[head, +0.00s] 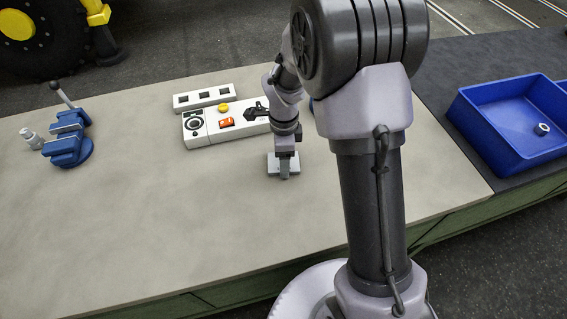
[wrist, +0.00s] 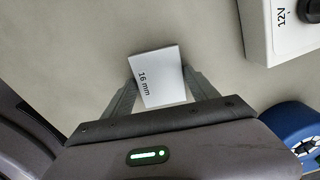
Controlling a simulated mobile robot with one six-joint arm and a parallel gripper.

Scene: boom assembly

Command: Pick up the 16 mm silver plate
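The 16 mm silver plate (wrist: 165,78) is a pale, flat-topped piece with "16 mm" printed along its left side in the wrist view. In the head view the plate (head: 273,166) shows under my gripper (head: 284,172), over the front middle of the bench. In the wrist view the fingers of my gripper (wrist: 160,82) lie on opposite sides of the plate and meet its edges, so the gripper looks shut on it. The plate's top hides parts of the fingers. I cannot tell whether the plate is touching the bench.
A white control panel (head: 197,138) with an orange switch and a slotted white block (head: 203,96) stand behind the plate. A blue vise (head: 70,146) is at left. A blue bin (head: 512,146) holding a small ring is at right. The bench front (head: 170,230) is clear.

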